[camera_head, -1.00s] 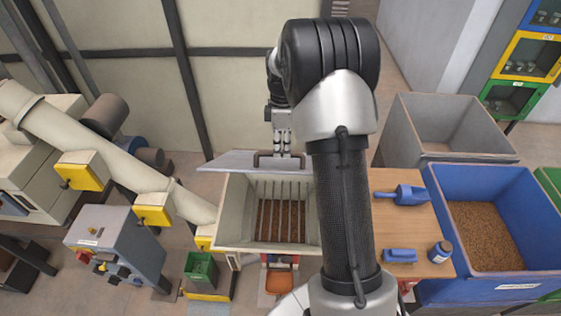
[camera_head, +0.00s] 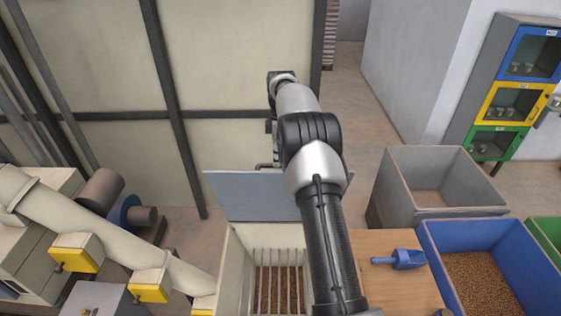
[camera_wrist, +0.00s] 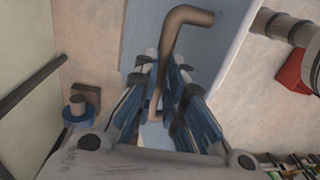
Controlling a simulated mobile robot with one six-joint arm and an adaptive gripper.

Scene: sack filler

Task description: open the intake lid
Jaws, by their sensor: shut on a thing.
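The intake lid (camera_head: 255,195) is a flat blue-grey panel standing raised at the back edge of the cream intake hopper (camera_head: 232,265). The hopper's mouth shows open below it, with a barred grate (camera_head: 278,285) over brown material. In the wrist view the lid's brown bent handle (camera_wrist: 188,14) runs down between the fingers of my gripper (camera_wrist: 161,88), which is shut on it. In the head view a bit of the handle (camera_head: 264,166) shows above the lid's top edge. My arm hides most of the gripper there and covers the lid's right end.
A wooden table with a blue scoop (camera_head: 400,259) stands right of the hopper. A blue bin (camera_head: 440,240) of brown pellets and an empty grey bin (camera_head: 432,210) lie farther right. A cream pipe (camera_head: 95,230) with yellow boxes runs at left. A panelled wall (camera_head: 240,60) stands behind.

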